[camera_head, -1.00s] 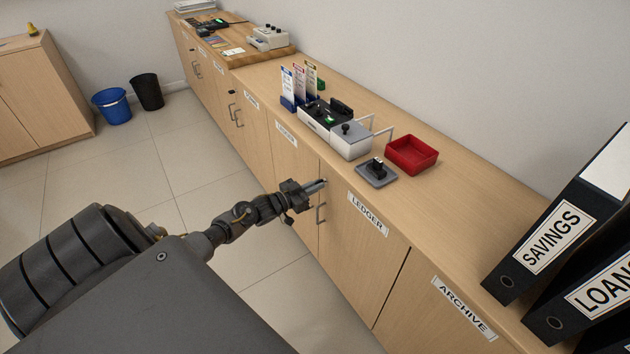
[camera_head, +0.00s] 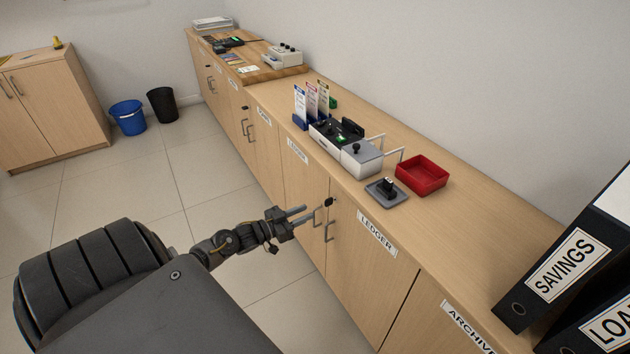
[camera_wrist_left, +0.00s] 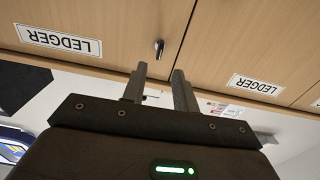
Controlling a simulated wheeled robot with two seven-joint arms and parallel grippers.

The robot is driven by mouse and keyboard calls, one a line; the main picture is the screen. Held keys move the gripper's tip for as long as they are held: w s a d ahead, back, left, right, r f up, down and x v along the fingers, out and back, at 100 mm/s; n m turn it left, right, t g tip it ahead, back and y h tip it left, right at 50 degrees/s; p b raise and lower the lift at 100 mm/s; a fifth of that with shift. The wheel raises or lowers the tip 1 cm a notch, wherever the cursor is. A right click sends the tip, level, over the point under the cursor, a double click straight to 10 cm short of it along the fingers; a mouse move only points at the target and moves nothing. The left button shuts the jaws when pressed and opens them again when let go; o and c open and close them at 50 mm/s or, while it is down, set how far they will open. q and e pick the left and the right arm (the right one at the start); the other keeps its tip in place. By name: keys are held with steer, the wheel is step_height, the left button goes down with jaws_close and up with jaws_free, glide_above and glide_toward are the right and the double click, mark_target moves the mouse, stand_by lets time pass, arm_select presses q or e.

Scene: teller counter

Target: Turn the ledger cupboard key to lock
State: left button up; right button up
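The ledger cupboard (camera_head: 362,262) has paired wooden doors with LEDGER labels. Its small dark key (camera_head: 329,202) sits near the top of the right door, beside the seam and above a handle. In the left wrist view the key (camera_wrist_left: 159,48) shows just beyond the fingertips, roughly upright in the picture. My left gripper (camera_head: 304,213) is in front of the doors, short of the key. Its two fingers (camera_wrist_left: 157,75) stand apart with nothing between them, and the key is apart from them. My right gripper is not in view.
Metal handles (camera_head: 328,226) stick out below the key. On the counter are a grey pad with a black stamp (camera_head: 386,188), a red tray (camera_head: 422,176), a white box device (camera_head: 360,160) and black binders (camera_head: 550,270).

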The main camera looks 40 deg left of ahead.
arm_select(q)
steer(key=shift+v, duration=1.15)
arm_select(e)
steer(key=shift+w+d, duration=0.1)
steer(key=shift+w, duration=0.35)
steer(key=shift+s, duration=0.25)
